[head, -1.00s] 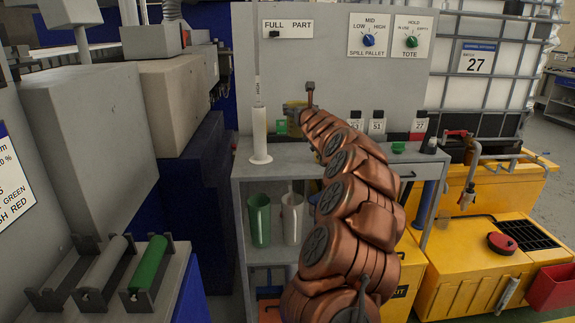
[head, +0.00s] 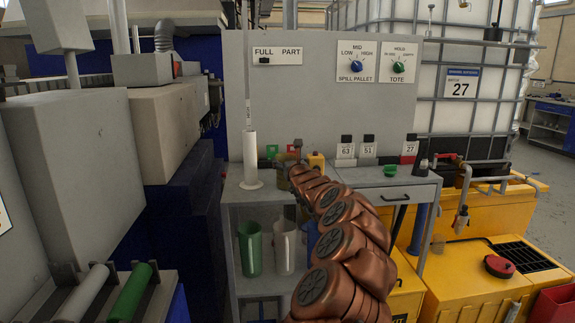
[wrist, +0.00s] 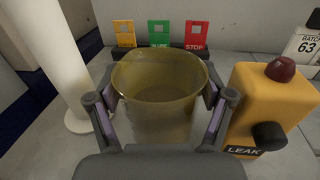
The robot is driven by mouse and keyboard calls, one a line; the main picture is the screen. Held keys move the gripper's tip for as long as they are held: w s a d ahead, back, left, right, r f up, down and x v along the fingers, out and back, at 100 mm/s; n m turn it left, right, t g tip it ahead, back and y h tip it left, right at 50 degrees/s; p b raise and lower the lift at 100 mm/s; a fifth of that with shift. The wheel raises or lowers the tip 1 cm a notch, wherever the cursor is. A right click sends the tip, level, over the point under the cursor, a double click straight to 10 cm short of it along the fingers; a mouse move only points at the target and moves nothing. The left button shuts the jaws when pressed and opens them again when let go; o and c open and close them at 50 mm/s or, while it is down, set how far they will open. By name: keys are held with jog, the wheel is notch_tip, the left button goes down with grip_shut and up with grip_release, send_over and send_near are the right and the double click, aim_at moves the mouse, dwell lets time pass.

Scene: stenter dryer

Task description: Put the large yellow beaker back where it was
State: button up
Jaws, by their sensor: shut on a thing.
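The large yellow beaker (wrist: 160,92) is between the two fingers of my gripper (wrist: 160,115) in the wrist view. The fingers are shut on its sides, and it looks upright and empty. Its base is hidden by the gripper, so I cannot tell whether it touches the bench top. In the head view my gripper (head: 288,172) is over the left part of the grey bench (head: 240,197), with the beaker (head: 283,179) mostly hidden by the arm.
A white cylinder on a round foot (wrist: 68,60) stands close left of the beaker. A yellow LEAK box (wrist: 262,105) stands close right. Yellow, green and red tags (wrist: 160,34) are behind. A green jug (head: 250,250) and a white jug (head: 285,247) stand on the shelf below.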

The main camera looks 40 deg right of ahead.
jog(key=shift+f, duration=0.1)
jog(key=o, duration=1.3)
jog(key=shift+s+a+f+b, duration=0.15)
jog(key=shift+s+b, duration=0.1)
jog(key=shift+b, duration=0.55)
jog(key=b+v, duration=0.5)
jog(key=b, duration=0.5)
jog(key=shift+s+a, duration=0.2)
jog(key=shift+b+v, duration=2.95)
jog(key=shift+b, duration=0.55)
